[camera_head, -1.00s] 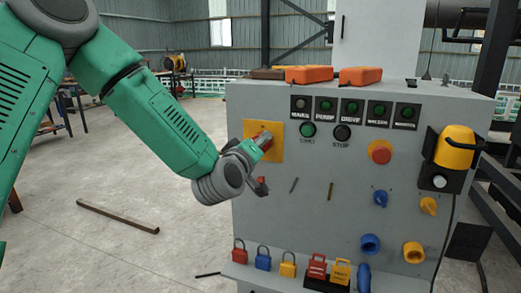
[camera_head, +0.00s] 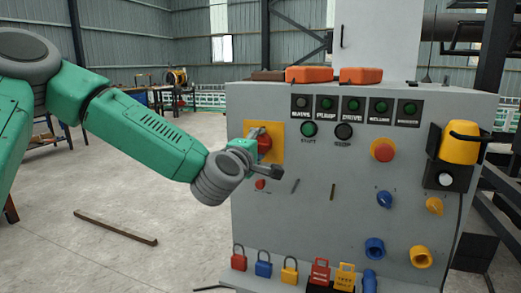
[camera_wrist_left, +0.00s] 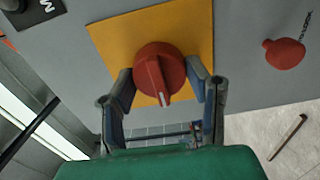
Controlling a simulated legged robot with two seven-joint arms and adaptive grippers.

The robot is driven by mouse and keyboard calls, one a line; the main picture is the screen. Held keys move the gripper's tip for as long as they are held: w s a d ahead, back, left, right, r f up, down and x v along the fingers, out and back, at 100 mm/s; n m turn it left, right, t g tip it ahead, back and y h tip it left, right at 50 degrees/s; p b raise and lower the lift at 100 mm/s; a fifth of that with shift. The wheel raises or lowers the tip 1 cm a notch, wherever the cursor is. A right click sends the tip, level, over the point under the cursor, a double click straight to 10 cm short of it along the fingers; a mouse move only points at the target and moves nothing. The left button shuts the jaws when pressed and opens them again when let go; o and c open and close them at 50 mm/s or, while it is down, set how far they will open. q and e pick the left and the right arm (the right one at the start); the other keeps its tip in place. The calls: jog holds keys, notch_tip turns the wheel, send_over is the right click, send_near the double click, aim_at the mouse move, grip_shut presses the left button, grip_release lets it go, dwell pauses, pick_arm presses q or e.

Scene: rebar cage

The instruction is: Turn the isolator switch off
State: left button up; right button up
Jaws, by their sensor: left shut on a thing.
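The isolator switch is a red rotary knob (camera_head: 265,145) on a yellow plate (camera_head: 279,142) at the upper left of the grey panel. My left gripper (camera_head: 273,154) is at the knob and partly covers it. In the left wrist view the red knob (camera_wrist_left: 158,72) sits between the two fingers of the left gripper (camera_wrist_left: 161,84), one on each side. The fingers are shut on it. The knob's white mark points toward the bottom of that view, toward my gripper body. My right gripper is not in view.
The grey panel (camera_head: 310,235) also carries a red button (camera_head: 383,150), blue and yellow sockets, indicator lamps and a yellow-and-black unit (camera_head: 457,150). Two orange cases (camera_head: 309,74) lie on top. Open floor lies to the left.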

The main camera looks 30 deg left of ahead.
pick_arm(q)
jog(key=shift+a+f, duration=0.15)
jog(key=shift+f, duration=0.05)
dwell(0.3)
jog(key=o, duration=1.1)
jog(key=shift+s, duration=0.1)
jog(key=shift+a, duration=0.2)
jog(key=shift+v, duration=3.7)
jog(key=shift+f, duration=0.1)
